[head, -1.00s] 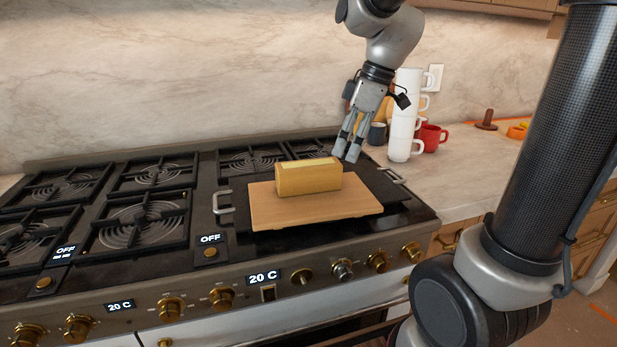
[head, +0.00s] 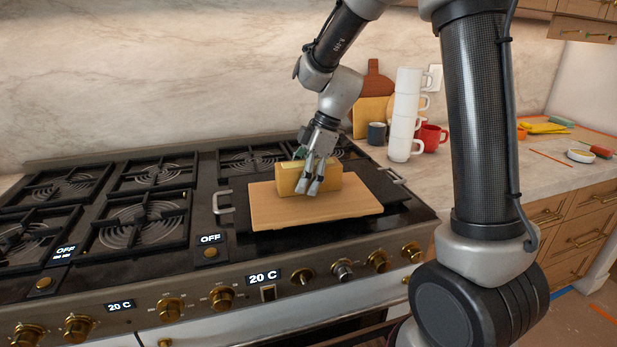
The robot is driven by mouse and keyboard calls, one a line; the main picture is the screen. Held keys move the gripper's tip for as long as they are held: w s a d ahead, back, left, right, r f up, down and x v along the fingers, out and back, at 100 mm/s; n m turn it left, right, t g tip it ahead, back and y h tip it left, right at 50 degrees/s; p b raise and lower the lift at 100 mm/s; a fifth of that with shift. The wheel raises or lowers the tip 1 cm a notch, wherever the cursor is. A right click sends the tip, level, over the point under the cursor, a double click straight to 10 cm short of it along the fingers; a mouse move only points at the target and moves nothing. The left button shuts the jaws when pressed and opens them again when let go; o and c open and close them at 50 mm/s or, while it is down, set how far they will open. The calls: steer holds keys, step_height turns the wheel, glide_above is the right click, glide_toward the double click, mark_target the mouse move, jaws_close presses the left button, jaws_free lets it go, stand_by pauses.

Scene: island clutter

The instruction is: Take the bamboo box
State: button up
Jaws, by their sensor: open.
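The bamboo box (head: 290,180) is a light yellow-brown block standing on a wooden board (head: 270,212) on the stove. My gripper (head: 309,190) points down at the box, with its fingers in front of the box's right half and hiding part of it. The fingers are open. I cannot tell whether they touch the box or straddle it.
The board lies on a dark griddle plate with metal handles (head: 223,203) on the stove (head: 120,255). A stack of white mugs (head: 403,125), a red mug (head: 432,138) and a dark cup (head: 377,134) stand on the counter to the right. Burner grates lie to the left.

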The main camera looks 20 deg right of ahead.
steer(key=c, duration=1.3)
steer(key=shift+r, duration=0.1)
